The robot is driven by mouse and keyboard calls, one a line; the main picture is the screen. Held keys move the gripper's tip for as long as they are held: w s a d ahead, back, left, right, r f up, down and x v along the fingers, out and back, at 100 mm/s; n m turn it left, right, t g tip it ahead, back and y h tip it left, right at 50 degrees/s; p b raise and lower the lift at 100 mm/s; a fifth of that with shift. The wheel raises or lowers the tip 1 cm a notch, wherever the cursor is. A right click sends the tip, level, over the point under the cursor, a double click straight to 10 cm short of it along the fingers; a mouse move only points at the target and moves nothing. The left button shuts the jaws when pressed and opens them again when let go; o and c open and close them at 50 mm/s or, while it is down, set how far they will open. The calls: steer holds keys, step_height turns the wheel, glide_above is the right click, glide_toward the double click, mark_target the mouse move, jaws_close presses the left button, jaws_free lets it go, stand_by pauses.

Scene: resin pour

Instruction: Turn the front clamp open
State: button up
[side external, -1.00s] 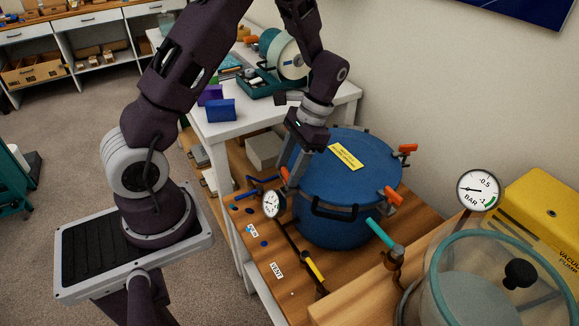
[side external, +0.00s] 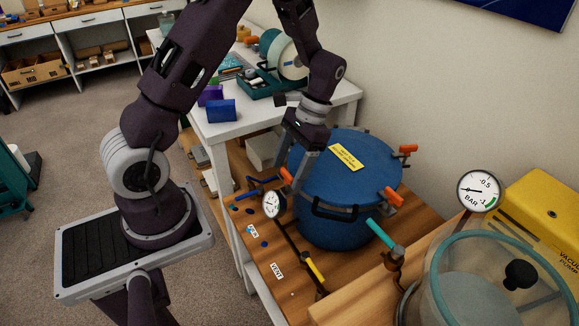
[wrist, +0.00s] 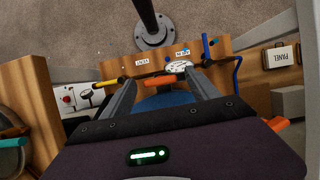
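The blue pressure pot (side external: 340,215) stands on the wooden bench, its round lid (side external: 375,170) carrying a yellow label. Orange-handled clamps sit around the rim: one (side external: 286,175) beside my fingertips, one (side external: 393,197) at the near right, one (side external: 408,149) at the far right. The pictures do not settle which is the front clamp. My gripper (side external: 298,176) points down at the lid's left edge. In the wrist view its fingers (wrist: 162,88) are apart, with blue lid and the gauge beyond between them. An orange handle (wrist: 277,124) shows right of them. Finger contact is unclear.
A small dial gauge (side external: 272,205) and a blue handle (side external: 262,184) lie close to my fingers. A yellow-handled valve (side external: 315,271) and a teal handle (side external: 385,236) stand nearer. A clear-walled chamber (side external: 500,285) and a yellow vacuum pump (side external: 545,215) are at right.

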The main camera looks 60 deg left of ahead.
steer(key=v, duration=0.7)
steer(key=s+d+r+t, duration=0.3)
steer(key=r, duration=0.5)
steer(key=s+d+r+t, duration=0.3)
steer(key=s, duration=0.4)
steer(key=s+d+r+t, duration=0.3)
steer(key=s+r+t, duration=0.1)
steer(key=s, duration=0.3)
steer(key=shift+d+r, duration=0.2)
steer(key=shift+d, duration=0.15)
steer(key=shift+w, duration=0.1)
